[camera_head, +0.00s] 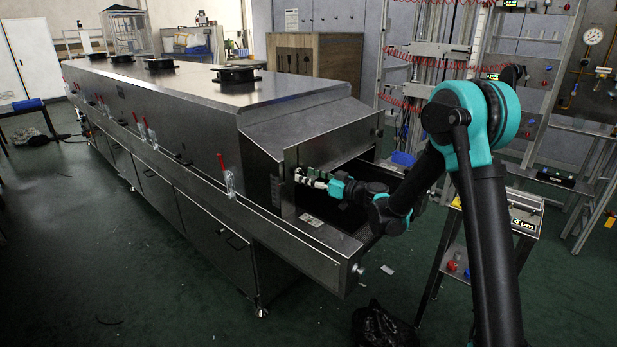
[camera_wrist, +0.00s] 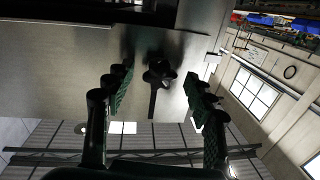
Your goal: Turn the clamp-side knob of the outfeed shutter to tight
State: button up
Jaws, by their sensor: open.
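A dark lobed knob (camera_wrist: 160,74) sits on a smooth metal plate of the shutter (camera_wrist: 75,75) in the wrist view. A narrow dark slot or stripe runs below it in the picture. My gripper (camera_wrist: 158,84) is open, with one finger left and one right of the knob and a visible gap on both sides. I cannot tell how far the fingertips are from the plate. In the head view my gripper (camera_head: 303,179) is at the outfeed end of the dryer, by the left side of the opening. The knob is not distinguishable there.
The long steel dryer (camera_head: 200,100) has a side rail with red-handled clamps (camera_head: 223,172). My forearm passes over the outfeed trough (camera_head: 342,243). A small stand (camera_head: 522,213) and a black bag (camera_head: 382,327) are nearby. Green floor is free at the left.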

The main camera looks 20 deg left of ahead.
jog(key=shift+c, duration=0.5)
jog(key=c, duration=1)
jog(key=shift+c, duration=0.2)
